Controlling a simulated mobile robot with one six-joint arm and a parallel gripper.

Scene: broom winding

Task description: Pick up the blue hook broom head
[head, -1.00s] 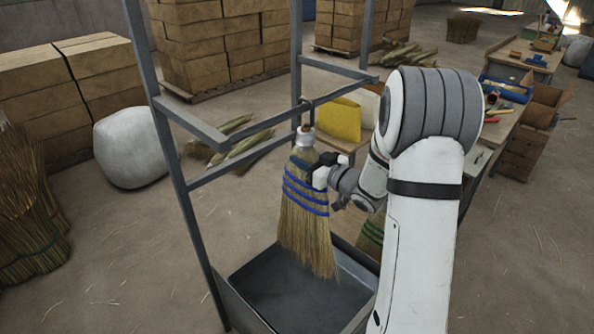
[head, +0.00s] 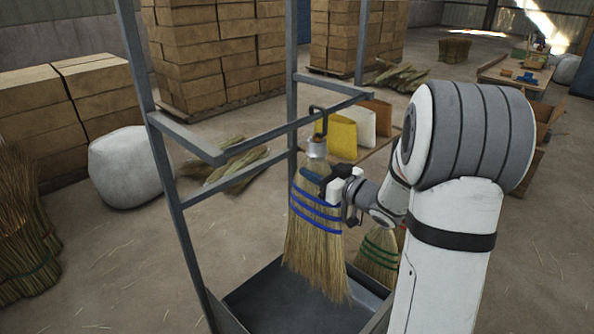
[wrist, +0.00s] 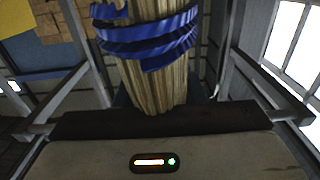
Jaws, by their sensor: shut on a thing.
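The blue hook broom head (head: 316,240) is a straw bundle with several blue bands, a metal cap and a dark hook on top. It hangs upright over a dark tray within a grey metal rack. My gripper (head: 338,186) is shut on its upper part, from the right, just above the blue bands. The hook (head: 318,115) stands up at the rack's rail; I cannot tell whether it touches the rail. In the wrist view the blue bands and straw (wrist: 150,60) fill the upper middle; the fingertips are not clear there.
The grey rack (head: 182,225) surrounds the broom with posts and rails. A green-banded broom head (head: 380,252) is behind, at the right. The dark tray (head: 265,300) lies below. Yellow and white panels (head: 343,138) stand behind.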

